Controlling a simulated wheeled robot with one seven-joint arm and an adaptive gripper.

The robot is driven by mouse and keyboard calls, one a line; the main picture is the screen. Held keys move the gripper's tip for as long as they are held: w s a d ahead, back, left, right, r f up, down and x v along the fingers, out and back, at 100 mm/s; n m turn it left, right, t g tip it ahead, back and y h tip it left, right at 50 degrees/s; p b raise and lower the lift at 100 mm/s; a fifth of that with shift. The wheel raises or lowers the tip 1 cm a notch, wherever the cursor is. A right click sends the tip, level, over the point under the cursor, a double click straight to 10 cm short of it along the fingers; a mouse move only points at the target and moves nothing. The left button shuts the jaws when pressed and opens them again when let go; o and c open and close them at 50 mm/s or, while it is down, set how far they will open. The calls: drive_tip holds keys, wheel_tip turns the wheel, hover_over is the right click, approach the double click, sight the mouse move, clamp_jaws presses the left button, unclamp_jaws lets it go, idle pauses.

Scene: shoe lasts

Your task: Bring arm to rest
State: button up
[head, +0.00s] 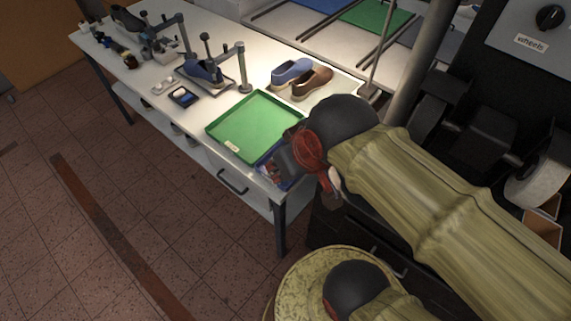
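My arm, in a yellow-green sleeve, reaches in from the right over the near end of the white workbench (178,102). Its black wrist joint and red ring are beside the green tray (252,127). My gripper (277,166) seems to be the dark part past the red ring, low over the bench's near corner. Its fingers cannot be made out, so I cannot tell whether it is open or holds anything. The green tray looks empty apart from a small label on its near edge.
A blue shoe last (291,71) and a brown one (312,83) lie behind the tray. Clamp stands (243,68) and small items line the bench further left. A blue item lies under my wrist. A dark machine (530,60) stands at right. The tiled floor (90,220) is mostly clear.

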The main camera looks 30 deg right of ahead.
drive_tip(key=shift+s, duration=0.1)
wheel_tip(320, 180, down, 3)
drive_tip(key=b, duration=0.3)
drive_tip(key=shift+r, duration=0.1)
